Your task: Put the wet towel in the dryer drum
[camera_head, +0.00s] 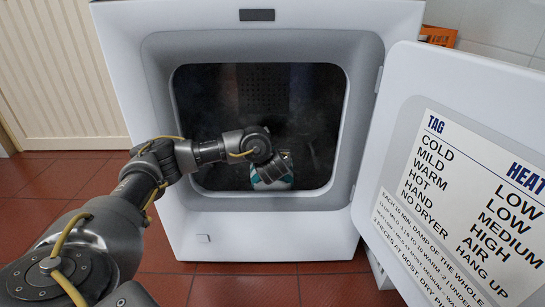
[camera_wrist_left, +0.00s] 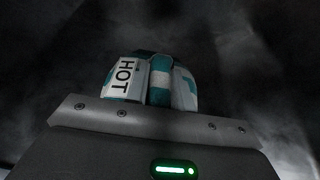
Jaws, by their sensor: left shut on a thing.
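The dryer (camera_head: 278,226) stands in front of me with its door open to the right. My left arm reaches through the round-cornered opening, and my left gripper (camera_head: 273,168) is inside the dark drum (camera_head: 315,115). It is shut on the teal and white towel (camera_head: 272,182), which sits low in the drum near the front lip. In the left wrist view the towel (camera_wrist_left: 160,80) shows folded beyond the gripper's edge, with a white tag reading HOT (camera_wrist_left: 123,78). The fingertips are hidden there. I cannot tell whether the towel touches the drum floor. My right gripper is not in view.
The open door (camera_head: 400,190) fills the right side and carries a chart (camera_head: 465,195) of tags and heat levels. An orange item (camera_head: 438,36) shows behind the door at the upper right. Red tiles (camera_head: 60,190) cover the floor. A cream panelled surface (camera_head: 60,70) stands at the left.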

